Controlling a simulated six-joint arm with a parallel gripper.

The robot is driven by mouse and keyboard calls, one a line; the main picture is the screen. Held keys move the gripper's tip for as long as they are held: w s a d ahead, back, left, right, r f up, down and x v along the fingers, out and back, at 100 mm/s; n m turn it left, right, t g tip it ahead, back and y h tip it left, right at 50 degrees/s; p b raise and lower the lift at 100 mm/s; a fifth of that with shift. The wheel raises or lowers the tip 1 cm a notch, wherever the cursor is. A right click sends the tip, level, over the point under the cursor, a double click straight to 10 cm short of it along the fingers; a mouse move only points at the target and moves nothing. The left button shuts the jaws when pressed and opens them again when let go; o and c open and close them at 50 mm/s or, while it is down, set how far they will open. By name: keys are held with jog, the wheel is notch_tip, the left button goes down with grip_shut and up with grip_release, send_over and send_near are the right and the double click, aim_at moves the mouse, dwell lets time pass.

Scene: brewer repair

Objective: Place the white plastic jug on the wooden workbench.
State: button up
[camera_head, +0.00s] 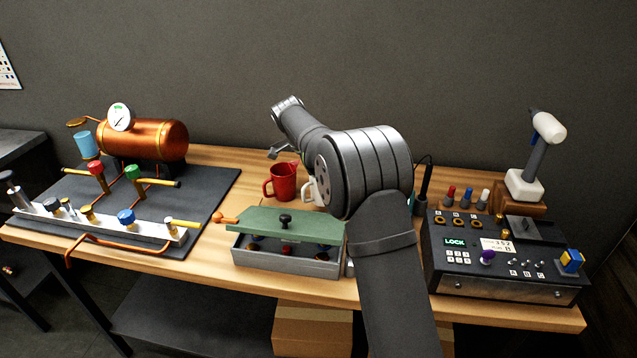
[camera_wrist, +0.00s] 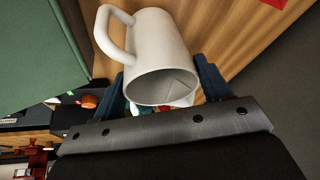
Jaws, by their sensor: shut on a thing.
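The white plastic jug (camera_wrist: 155,45) is between the two fingers of my gripper (camera_wrist: 163,85) in the wrist view. Its mouth faces the camera and its handle points to the upper left. My gripper is shut on it. In the head view only a small part of the jug (camera_head: 308,191) shows, just right of the red mug; my arm hides the rest and my gripper. The wooden workbench (camera_head: 215,243) runs across the head view, and its wood (camera_wrist: 200,25) lies behind the jug in the wrist view. I cannot tell whether the jug touches it.
The red mug (camera_head: 283,183) stands close left of the jug. A grey box with a green lid (camera_head: 270,223) sits in front. The copper boiler (camera_head: 150,139) is on a dark mat at left.

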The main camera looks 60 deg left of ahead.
jog(key=shift+f, duration=1.35)
jog(key=shift+f, duration=0.1)
jog(key=o, duration=1.3)
jog(key=v, duration=1.2)
jog(key=x, duration=1.1)
jog(key=shift+w+f, duration=0.25)
jog(key=shift+r, duration=1.7)
